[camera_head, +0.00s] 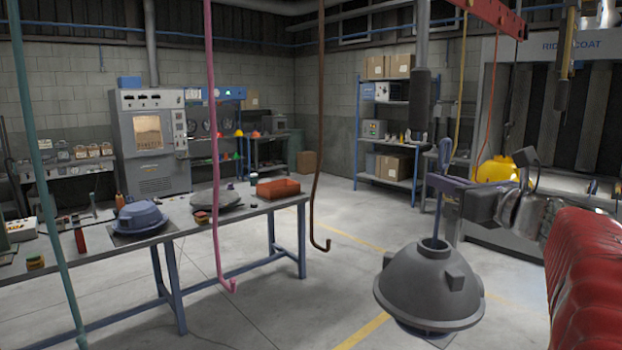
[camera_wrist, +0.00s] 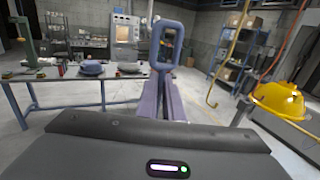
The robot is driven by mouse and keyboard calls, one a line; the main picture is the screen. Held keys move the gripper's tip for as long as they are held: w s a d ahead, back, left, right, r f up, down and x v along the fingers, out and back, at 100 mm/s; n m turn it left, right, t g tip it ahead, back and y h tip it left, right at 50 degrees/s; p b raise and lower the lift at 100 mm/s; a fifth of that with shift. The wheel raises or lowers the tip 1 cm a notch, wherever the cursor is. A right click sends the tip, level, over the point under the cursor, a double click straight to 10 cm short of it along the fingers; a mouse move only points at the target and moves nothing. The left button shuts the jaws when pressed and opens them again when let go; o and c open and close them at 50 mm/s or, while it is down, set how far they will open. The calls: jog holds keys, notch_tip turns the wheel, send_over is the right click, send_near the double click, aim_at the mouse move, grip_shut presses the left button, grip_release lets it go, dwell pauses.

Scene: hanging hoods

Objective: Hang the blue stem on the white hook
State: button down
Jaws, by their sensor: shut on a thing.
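The blue stem (camera_head: 444,158) stands upright with its closed loop at the top. Its lower end enters a grey dome-shaped hood (camera_head: 428,285), which hangs below clear of the floor. My gripper (camera_head: 449,183) is shut on the stem just below the loop. In the wrist view the loop (camera_wrist: 156,45) rises above my fingers (camera_wrist: 167,100), open side facing the camera; the hood is hidden there. I cannot make out a white hook in either view. A pink hook (camera_head: 231,285), a brown hook (camera_head: 324,246) and a teal rod (camera_head: 47,185) hang left of the hood.
A yellow hood (camera_head: 495,170) is behind my gripper. A dark cylinder (camera_head: 421,95) hangs above the stem. Open floor lies between the bench and the grey hood.

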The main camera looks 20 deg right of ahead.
jog(key=shift+w+a+r, duration=0.1)
jog(key=shift+w+r, duration=0.1)
jog(key=shift+r, duration=0.45)
jog(key=shift+w+a+r, duration=0.1)
jog(key=shift+w+r, duration=0.05)
jog(key=shift+r, duration=0.5)
dwell(0.9)
jog(key=shift+w+a, duration=0.25)
jog(key=shift+w, duration=0.45)
jog(key=shift+w+a, duration=0.2)
jog(key=shift+w, duration=0.5)
dwell(0.3)
jog(key=shift+w+a, duration=0.1)
jog(key=shift+w, duration=0.2)
jog(key=shift+w+a, duration=0.25)
jog(key=shift+w, duration=0.55)
jog(key=shift+f, duration=1.35)
dwell(1.0)
jog(key=c, duration=1.8)
grip_release()
